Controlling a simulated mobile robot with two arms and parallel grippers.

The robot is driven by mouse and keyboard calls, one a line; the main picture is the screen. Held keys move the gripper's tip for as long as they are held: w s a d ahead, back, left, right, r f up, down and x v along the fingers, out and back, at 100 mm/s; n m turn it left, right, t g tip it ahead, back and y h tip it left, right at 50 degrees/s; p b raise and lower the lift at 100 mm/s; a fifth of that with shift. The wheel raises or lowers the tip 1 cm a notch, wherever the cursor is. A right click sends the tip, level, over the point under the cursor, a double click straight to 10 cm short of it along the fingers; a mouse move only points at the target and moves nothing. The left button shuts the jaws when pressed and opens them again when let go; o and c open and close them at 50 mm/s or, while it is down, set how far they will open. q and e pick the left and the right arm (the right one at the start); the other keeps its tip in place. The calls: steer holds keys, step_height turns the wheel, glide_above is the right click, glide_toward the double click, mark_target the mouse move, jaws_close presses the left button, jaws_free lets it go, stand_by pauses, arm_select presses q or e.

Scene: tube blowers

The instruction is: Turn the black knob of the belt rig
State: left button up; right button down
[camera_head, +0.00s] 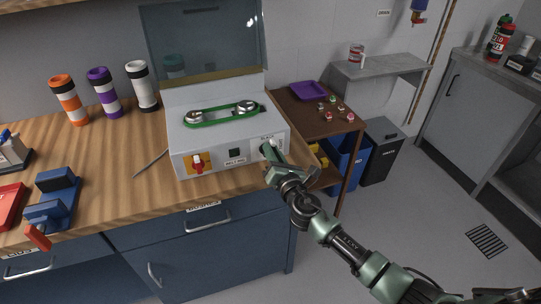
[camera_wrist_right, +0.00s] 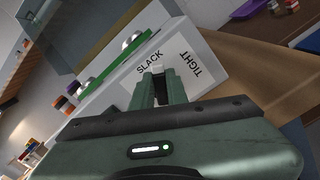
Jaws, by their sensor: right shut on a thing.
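The belt rig (camera_head: 212,133) is a light grey box on the wooden bench, with a green belt (camera_head: 221,115) around two metal pulleys on top. My right gripper (camera_head: 268,150) is at the right end of its front face. In the right wrist view, its two green fingers (camera_wrist_right: 161,88) are shut on the black knob (camera_wrist_right: 162,86), which shows only as a dark part between them. The labels SLACK (camera_wrist_right: 149,64) and TIGHT (camera_wrist_right: 190,65) are printed on the panel beside it. The fingers hide most of the knob. My left gripper is not in view.
A clear raised cover (camera_head: 205,38) stands behind the belt. A red switch on a yellow plate (camera_head: 197,162) is on the front face. Several coloured tubes (camera_head: 103,92) stand at the back left. A brown side table with a purple tray (camera_head: 309,91) is to the right.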

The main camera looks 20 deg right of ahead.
steer(key=m, duration=0.1)
steer(key=m+b, duration=0.1)
steer(key=shift+d+f+m, duration=0.2)
steer(key=shift+f+m, duration=0.1)
steer(key=shift+m, duration=0.1)
steer(key=m, duration=0.1)
steer(key=m+b, duration=0.1)
steer(key=m, duration=0.1)
steer(key=shift+d+f+m, duration=0.15)
steer(key=shift+f+m, duration=0.05)
steer(key=shift+m, duration=0.1)
steer(key=m+b, duration=0.1)
steer(key=m, duration=0.4)
steer(key=shift+d+f+b, duration=0.1)
steer(key=shift+f+b, duration=0.25)
steer(key=shift+f, duration=0.05)
steer(key=shift+m, duration=0.3)
steer(key=c, duration=1.4)
jaws_free()
steer(key=s, duration=0.8)
steer(key=shift+d+b, duration=0.15)
steer(key=shift+b, duration=0.2)
steer(key=shift+f, duration=0.1)
